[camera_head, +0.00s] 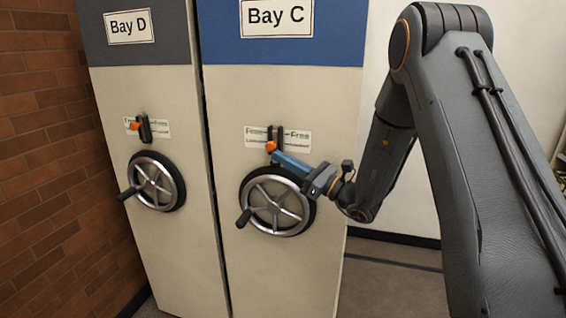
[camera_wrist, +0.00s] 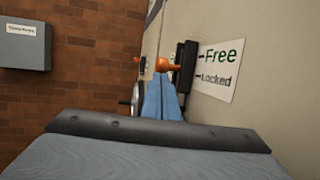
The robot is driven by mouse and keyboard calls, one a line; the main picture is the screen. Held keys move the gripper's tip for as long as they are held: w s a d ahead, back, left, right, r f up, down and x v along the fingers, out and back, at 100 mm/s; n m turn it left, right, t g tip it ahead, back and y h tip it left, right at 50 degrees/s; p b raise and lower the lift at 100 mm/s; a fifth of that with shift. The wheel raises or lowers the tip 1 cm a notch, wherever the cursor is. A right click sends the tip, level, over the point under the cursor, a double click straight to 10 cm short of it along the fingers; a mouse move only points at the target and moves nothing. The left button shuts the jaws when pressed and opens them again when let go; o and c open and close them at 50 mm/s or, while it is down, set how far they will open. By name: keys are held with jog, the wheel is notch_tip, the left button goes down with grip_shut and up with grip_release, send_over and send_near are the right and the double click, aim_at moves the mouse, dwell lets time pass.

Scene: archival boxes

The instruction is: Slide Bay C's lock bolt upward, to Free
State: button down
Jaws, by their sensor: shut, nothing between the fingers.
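Bay C's lock bolt has an orange knob (camera_head: 271,146) on a dark vertical track, beside a white Free/Locked label (camera_head: 293,138). In the head view the knob sits low, about level with the lower label line. My gripper (camera_head: 277,157) is shut and empty, its blue fingers reaching in from the right with the tips right at the knob's underside. In the wrist view the orange knob (camera_wrist: 169,66) shows just beyond the shut fingertips (camera_wrist: 161,78). I cannot tell whether they touch it. The label (camera_wrist: 214,70) is to the right.
Bay C's spoked handwheel (camera_head: 277,203) is right below my gripper, its handle sticking out at left. Bay D (camera_head: 130,26) stands to the left with its own wheel (camera_head: 156,182) and orange knob (camera_head: 134,126). A brick wall (camera_head: 40,150) is at far left. Floor at right is clear.

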jog(key=shift+r+p, duration=0.3)
jog(key=shift+r, duration=1.25)
